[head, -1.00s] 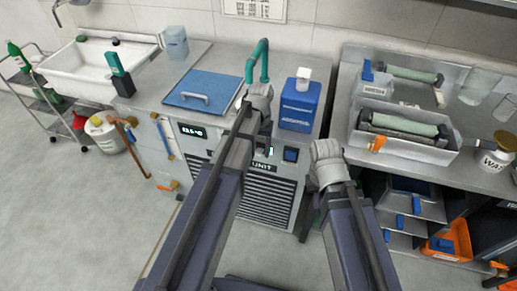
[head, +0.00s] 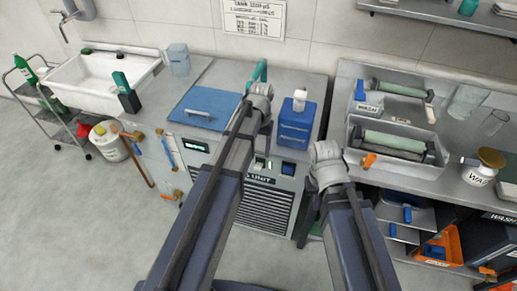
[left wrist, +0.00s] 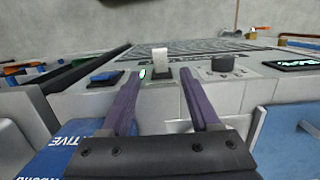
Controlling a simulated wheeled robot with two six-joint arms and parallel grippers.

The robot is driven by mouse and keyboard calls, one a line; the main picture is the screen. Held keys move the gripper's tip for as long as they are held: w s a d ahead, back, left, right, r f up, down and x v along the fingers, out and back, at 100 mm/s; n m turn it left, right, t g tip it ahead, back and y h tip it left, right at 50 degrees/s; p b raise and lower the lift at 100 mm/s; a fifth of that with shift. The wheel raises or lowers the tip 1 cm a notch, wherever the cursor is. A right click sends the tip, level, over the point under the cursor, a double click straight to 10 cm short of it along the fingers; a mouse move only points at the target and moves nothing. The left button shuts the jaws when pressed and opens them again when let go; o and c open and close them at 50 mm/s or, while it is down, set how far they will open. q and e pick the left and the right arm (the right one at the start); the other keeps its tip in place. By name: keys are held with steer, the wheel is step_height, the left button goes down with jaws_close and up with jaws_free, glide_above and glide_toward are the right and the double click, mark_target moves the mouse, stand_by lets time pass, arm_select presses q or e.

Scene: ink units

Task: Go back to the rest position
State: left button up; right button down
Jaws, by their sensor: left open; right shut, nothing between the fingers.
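My left gripper (left wrist: 160,95) is open and empty in the left wrist view, its two dark fingers apart. A white toggle switch (left wrist: 160,62) shows beyond and between the fingertips; I see no contact. In the head view my left arm reaches over the front of the grey unit (head: 268,205), and the wrist (head: 260,97) hides most of the gripper. My right gripper (head: 327,165) is in front of the gap between the unit and the right bench; its fingers are mostly hidden, and nothing is seen held.
The unit carries a blue lid (head: 203,106), a green hose (head: 258,72) and a blue bottle (head: 295,125). A white sink (head: 100,80) is at left. The floor (head: 75,215) at front left is clear.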

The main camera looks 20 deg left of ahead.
arm_select(q)
steer(key=s+d+m, duration=0.1)
steer(key=s+d, duration=0.4)
steer(key=s, duration=0.3)
steer(key=s+d+m+t+y, duration=0.1)
steer(key=s+d+m, duration=0.1)
steer(key=s+d, duration=0.3)
steer(key=s, duration=0.3)
steer(key=shift+d, duration=0.2)
steer(key=shift+s, duration=0.1)
